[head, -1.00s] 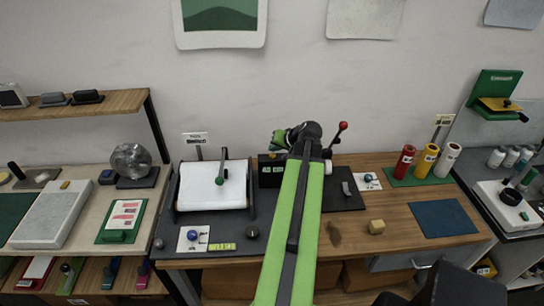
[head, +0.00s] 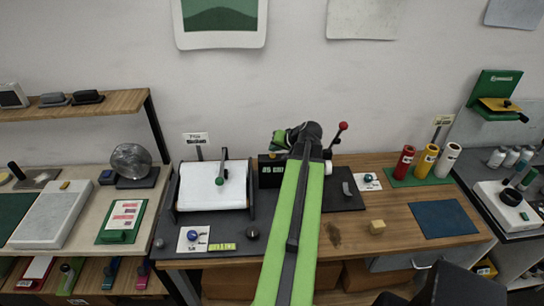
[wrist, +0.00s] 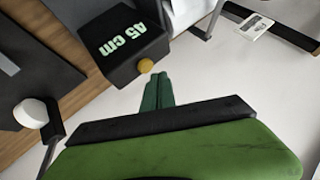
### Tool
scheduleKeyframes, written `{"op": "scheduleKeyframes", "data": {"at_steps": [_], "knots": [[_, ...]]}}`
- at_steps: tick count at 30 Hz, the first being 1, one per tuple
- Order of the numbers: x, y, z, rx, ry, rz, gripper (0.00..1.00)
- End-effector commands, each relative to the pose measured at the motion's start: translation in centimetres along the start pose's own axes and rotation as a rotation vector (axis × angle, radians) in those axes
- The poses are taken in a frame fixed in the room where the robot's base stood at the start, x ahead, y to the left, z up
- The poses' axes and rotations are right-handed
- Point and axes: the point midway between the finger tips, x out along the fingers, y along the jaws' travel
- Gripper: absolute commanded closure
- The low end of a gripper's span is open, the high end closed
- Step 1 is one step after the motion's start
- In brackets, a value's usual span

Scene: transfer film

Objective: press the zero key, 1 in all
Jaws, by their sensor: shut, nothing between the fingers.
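A black box (wrist: 122,45) with a lit pale-green readout fills the upper left middle of the wrist view. The readout is upside down there and seems to read 45 cm. A round orange-yellow key (wrist: 145,65) sits on the box's near corner. My gripper (wrist: 158,78) is shut and empty, its dark green fingertips just beside and below the key in the picture. I cannot tell whether they touch it.
A white-topped board with a lever (head: 212,190) stands left of the box. A red-knobbed lever (head: 342,127) rises just right of my gripper. Red, yellow and white cylinders (head: 428,160) stand farther right. The wooden bench around a small tan block (head: 377,227) is mostly clear.

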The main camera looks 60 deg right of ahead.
Motion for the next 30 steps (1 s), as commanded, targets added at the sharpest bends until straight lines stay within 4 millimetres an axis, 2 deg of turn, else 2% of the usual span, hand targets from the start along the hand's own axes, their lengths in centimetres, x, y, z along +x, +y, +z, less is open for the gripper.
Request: {"op": "scheduleKeyframes", "data": {"at_steps": [30], "knots": [[0.75, 0.31, 0.42, 0.000, 0.000, 0.000, 1.00]]}}
